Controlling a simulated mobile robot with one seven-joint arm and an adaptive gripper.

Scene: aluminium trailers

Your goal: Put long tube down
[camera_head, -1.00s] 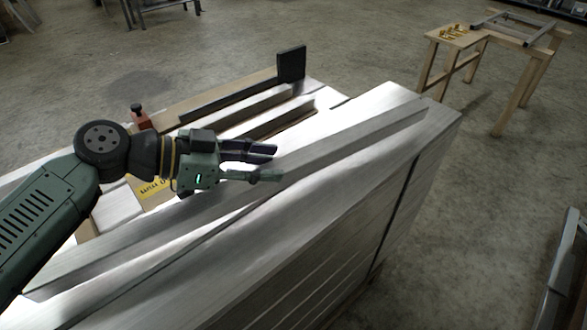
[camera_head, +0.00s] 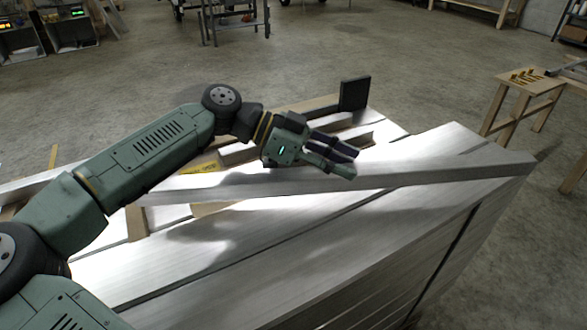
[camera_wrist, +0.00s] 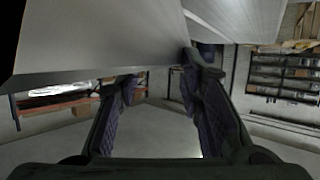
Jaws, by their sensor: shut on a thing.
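The long tube (camera_head: 440,174) is a straight silver-grey metal bar. In the head view it runs across the top of a stack of wide metal tubes (camera_head: 240,240), at an angle to them, its right end near the stack's right corner. My gripper (camera_head: 345,162) is shut on the long tube near its middle, from above and behind. In the wrist view the tube (camera_wrist: 95,40) fills the upper left, and the two dark fingers stand apart beneath it. I cannot tell whether the tube touches the stack.
A dark upright plate (camera_head: 355,94) stands at the stack's back edge. A small wooden table (camera_head: 520,88) with brass pieces stands at right. Open concrete floor lies behind.

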